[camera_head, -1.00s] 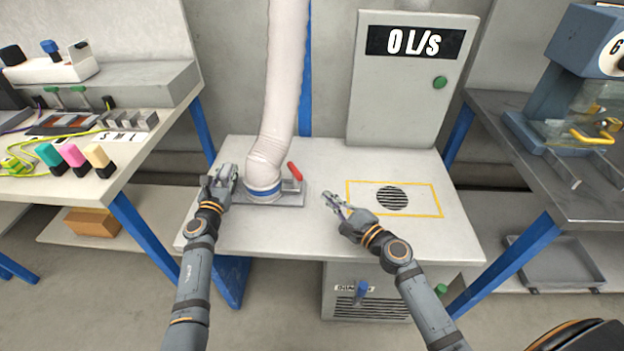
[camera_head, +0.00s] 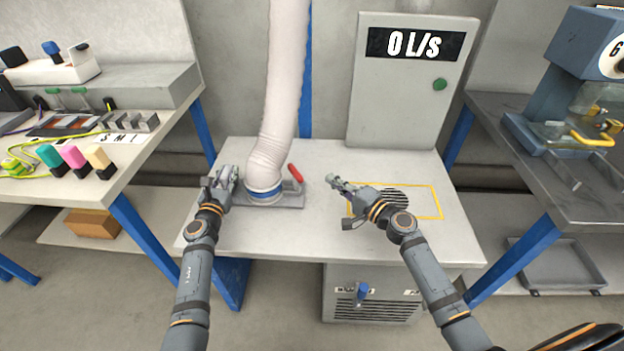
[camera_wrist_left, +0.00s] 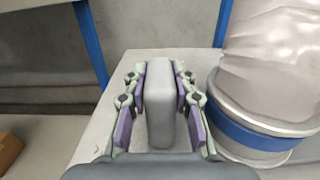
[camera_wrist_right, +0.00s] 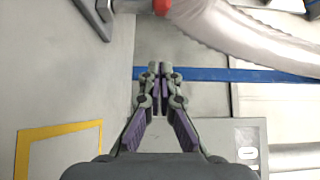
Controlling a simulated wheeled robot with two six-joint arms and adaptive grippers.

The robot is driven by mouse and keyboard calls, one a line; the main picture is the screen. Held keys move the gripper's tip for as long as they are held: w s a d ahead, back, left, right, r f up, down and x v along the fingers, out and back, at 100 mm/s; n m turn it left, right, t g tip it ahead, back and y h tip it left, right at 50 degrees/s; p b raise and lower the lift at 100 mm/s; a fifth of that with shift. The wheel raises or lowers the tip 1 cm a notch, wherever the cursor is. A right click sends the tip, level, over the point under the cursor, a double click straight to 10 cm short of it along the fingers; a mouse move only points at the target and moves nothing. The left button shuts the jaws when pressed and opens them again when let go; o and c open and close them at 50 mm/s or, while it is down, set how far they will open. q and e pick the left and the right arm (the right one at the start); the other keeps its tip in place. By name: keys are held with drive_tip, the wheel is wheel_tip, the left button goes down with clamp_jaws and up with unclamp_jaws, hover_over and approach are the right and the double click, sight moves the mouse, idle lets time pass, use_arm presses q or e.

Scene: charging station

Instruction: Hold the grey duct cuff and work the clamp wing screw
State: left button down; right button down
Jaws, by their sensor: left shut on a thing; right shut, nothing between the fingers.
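The pale flexible duct (camera_head: 283,110) comes down to the table and ends in a cuff with a blue band (camera_head: 264,192), on a flat grey plate (camera_head: 291,201). A red lever-like handle (camera_head: 295,172) stands at the right of the cuff; I cannot make out a wing screw. My left gripper (camera_head: 226,178) is at the left of the cuff. In the left wrist view its fingers (camera_wrist_left: 160,95) are shut on a grey upright block (camera_wrist_left: 159,110) beside the banded duct end (camera_wrist_left: 255,135). My right gripper (camera_head: 334,181) is shut and empty, right of the red handle and apart from it.
A yellow outlined square with a round vent (camera_head: 425,217) marks the table's right side. A grey cabinet reading "0 L/s" (camera_head: 405,90) stands behind it. A side bench (camera_head: 90,180) is at the left, and a dark bench (camera_head: 490,120) at the right.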

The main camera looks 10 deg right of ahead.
sight(301, 182)
drive_tip(key=x, duration=0.4)
drive_tip(key=shift+r, duration=0.1)
drive_tip(key=a, duration=0.3)
drive_tip(key=shift+s+a, duration=0.2)
drive_tip(key=shift+s, duration=0.2)
drive_tip(key=shift+a, duration=0.35)
drive_tip(key=shift+s+a, duration=0.85)
drive_tip(key=shift+a, duration=0.35)
drive_tip(key=shift+s+a, duration=0.15)
drive_tip(key=shift+a, duration=0.75)
